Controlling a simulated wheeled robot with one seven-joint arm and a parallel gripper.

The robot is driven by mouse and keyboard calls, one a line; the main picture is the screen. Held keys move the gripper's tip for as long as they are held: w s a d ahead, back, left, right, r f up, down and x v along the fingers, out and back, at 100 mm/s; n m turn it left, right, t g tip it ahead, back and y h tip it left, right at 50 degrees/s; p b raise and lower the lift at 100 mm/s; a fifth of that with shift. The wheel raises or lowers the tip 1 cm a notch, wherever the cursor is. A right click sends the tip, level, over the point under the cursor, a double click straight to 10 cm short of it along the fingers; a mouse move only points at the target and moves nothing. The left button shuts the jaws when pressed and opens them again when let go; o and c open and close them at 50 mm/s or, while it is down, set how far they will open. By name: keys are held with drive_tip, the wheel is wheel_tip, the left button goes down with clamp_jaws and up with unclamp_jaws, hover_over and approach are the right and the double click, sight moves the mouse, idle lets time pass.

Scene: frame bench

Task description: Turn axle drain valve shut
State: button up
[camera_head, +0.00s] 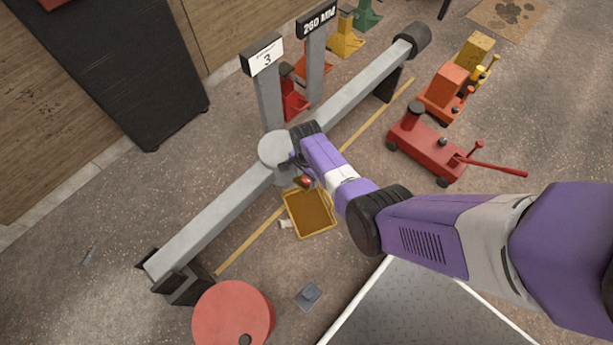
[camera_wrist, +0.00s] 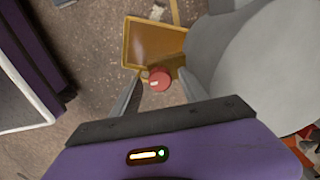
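The grey axle (camera_head: 215,220) lies across the floor with a round housing (camera_head: 283,152) at its middle, which also fills the right of the wrist view (camera_wrist: 265,65). The drain valve is a small red knob with a pale mark (camera_wrist: 159,81), beside the housing; a red bit of it shows in the head view (camera_head: 306,181). My gripper (camera_wrist: 159,84) is open, with one finger on each side of the knob in the wrist view and gaps at both sides. I cannot tell whether the fingertips are level with the knob. In the head view my wrist mostly hides the fingers.
A yellow drip tray (camera_head: 312,228) lies on the floor below the housing, also in the wrist view (camera_wrist: 130,42). Signposts (camera_head: 268,95) rise behind the axle. A red jack (camera_head: 425,143) stands to the right, a red drum (camera_head: 230,318) at the front left.

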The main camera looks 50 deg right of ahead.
sight(306, 179)
wheel_tip(306, 179, up, 8)
drive_tip(key=p, duration=0.4)
drive_tip(key=shift+f, duration=0.1)
idle(0.6)
